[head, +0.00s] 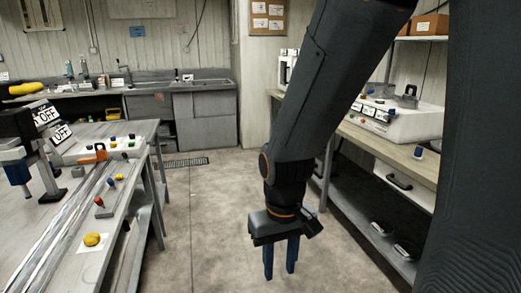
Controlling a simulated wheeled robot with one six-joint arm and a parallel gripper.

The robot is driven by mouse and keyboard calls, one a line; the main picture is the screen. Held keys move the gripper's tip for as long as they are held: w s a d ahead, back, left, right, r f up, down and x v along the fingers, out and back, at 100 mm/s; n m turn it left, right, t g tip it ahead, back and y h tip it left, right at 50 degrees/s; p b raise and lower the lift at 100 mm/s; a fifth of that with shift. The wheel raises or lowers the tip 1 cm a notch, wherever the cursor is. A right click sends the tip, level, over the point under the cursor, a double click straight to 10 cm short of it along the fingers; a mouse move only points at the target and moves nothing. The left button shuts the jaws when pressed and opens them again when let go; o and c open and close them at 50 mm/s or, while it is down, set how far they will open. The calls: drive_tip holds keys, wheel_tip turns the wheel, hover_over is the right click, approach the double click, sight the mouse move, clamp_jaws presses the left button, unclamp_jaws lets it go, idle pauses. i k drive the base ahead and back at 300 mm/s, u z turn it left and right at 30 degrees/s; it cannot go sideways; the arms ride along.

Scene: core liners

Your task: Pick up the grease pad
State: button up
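My gripper (280,272) hangs pointing down over the bare floor, between the left table and the right-hand bench. Its two blue fingers are apart with nothing seen between them. A small rounded yellow pad (92,240) lies near the front right edge of the left table (38,221). It may be the grease pad; I cannot tell for sure. My gripper is well to the right of it and not touching it.
A red-topped peg (100,204), an orange clamp-like tool (97,154) and several small coloured pieces sit on the left table. A dark press-like device (22,145) stands at its left. A white machine (393,117) stands on the right-hand bench. The floor (205,215) between is clear.

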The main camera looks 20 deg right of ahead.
sight(418, 151)
drive_tip(key=z, duration=0.4)
drive_tip(key=i, duration=1.6)
drive_tip(key=z, duration=1.3)
drive_tip(key=i, duration=0.9)
drive_tip(key=z, duration=1.45)
drive_tip(key=i, duration=0.5)
drive_tip(key=z, duration=0.4)
